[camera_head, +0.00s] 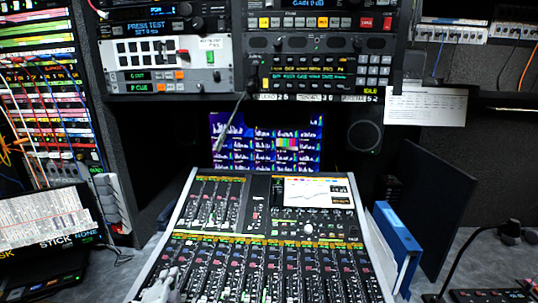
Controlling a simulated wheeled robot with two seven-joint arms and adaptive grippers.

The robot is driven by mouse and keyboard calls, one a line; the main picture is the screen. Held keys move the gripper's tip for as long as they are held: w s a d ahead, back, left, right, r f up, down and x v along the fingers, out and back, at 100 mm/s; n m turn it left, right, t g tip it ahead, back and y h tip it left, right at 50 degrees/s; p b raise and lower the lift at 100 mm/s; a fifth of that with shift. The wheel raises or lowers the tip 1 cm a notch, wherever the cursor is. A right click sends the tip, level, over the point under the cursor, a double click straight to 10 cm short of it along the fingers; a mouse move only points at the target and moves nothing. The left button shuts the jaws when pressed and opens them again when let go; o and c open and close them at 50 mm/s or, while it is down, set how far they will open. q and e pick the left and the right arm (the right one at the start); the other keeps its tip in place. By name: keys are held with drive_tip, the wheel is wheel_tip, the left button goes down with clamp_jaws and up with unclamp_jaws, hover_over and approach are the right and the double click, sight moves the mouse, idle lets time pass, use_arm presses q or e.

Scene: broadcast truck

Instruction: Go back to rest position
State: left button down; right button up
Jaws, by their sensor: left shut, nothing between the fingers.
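My left gripper (170,274) shows at the bottom edge, a little left of the middle. Only its pale tip end is in view, and it looks shut and empty. It appears over the lower left corner of the mixing console (187,215); whether it touches the console I cannot tell. The rest of my left arm is out of view below. My right gripper is not in view.
A screen (265,142) stands behind the console, below rack panels (318,67). A laptop-like display (45,222) is at left. Grey desk shows on both sides.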

use_arm(q)
drive_tip(key=s+d+f+n+g+h, duration=0.1)
drive_tip(key=s+d+f+n+g, duration=0.1)
drive_tip(key=s+f+n+g, duration=0.35)
drive_tip(key=s+d+f+n+g+h, duration=0.1)
drive_tip(key=s+d+f+n+g, duration=0.15)
drive_tip(key=s, duration=0.65)
drive_tip(key=s+d+f+n+g+h, duration=0.25)
drive_tip(key=s+f+n, duration=0.2)
drive_tip(key=s, duration=0.35)
wheel_tip(320, 180, down, 33)
drive_tip(key=s+m+g+y, duration=0.1)
drive_tip(key=s+g, duration=0.1)
drive_tip(key=s+a+f, duration=0.3)
drive_tip(key=s+f, duration=0.7)
drive_tip(key=s+a+f+g, duration=0.1)
drive_tip(key=s+a+f, duration=0.2)
drive_tip(key=s+f, duration=0.7)
drive_tip(key=shift+s+a, duration=0.4)
drive_tip(key=shift+s, duration=0.4)
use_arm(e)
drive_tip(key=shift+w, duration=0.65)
use_arm(q)
drive_tip(key=shift+m, duration=0.25)
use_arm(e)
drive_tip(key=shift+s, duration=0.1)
